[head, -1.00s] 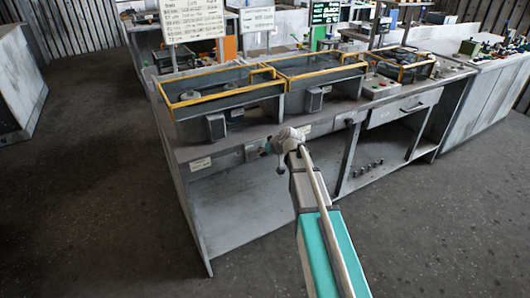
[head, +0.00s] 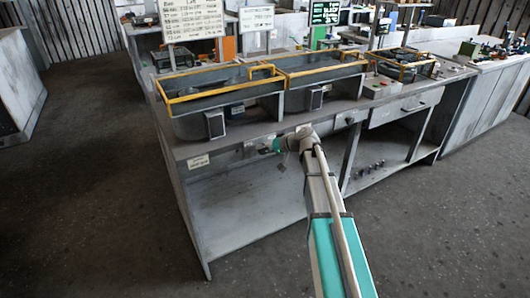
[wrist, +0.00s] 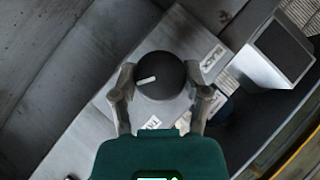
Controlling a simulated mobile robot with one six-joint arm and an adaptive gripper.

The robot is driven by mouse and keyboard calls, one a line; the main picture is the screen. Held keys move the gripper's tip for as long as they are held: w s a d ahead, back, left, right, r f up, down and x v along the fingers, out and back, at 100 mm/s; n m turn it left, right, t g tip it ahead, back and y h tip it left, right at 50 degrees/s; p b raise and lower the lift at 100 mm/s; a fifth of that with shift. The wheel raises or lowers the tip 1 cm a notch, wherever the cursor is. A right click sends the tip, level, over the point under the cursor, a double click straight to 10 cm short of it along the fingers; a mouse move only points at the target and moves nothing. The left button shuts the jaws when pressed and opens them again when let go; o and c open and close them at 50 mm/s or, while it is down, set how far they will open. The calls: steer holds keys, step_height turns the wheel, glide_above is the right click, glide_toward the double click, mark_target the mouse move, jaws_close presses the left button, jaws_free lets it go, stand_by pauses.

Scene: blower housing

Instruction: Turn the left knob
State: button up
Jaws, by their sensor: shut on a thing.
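In the wrist view, the dark round knob (wrist: 160,76) with a white pointer mark sits between the two fingers of my gripper (wrist: 160,90). The fingers are closed on it from both sides. The white mark lies near the knob's left side, tilted slightly from level. In the head view, my gripper (head: 276,146) is at the front panel of the grey bench (head: 232,153). The held knob is hidden there behind the gripper and wrist. Another dark knob (head: 350,121) shows farther right on the panel.
Two grey basins with yellow rails (head: 225,90) stand on the bench top. A small dark-faced box (head: 214,124) stands before the left one. White labels (wrist: 213,58) sit beside the knob. The floor (head: 100,190) in front and to the left is clear.

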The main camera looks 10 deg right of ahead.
stand_by(0.4)
steer(key=o, duration=1.1)
steer(key=shift+o, duration=0.2)
steer(key=shift+s+a+f, duration=0.2)
steer(key=shift+s, duration=0.25)
steer(key=s+f+g+h, duration=0.4)
steer(key=s+h, duration=0.1)
steer(key=s, duration=0.9)
steer(key=s+f+g+h, duration=0.3)
steer(key=s+f+h, duration=0.15)
steer(key=s, duration=0.95)
step_height(320, 180, up, 17)
steer(key=p, duration=1.7)
steer(key=shift+d+f, duration=0.2)
steer(key=shift+s, duration=0.1)
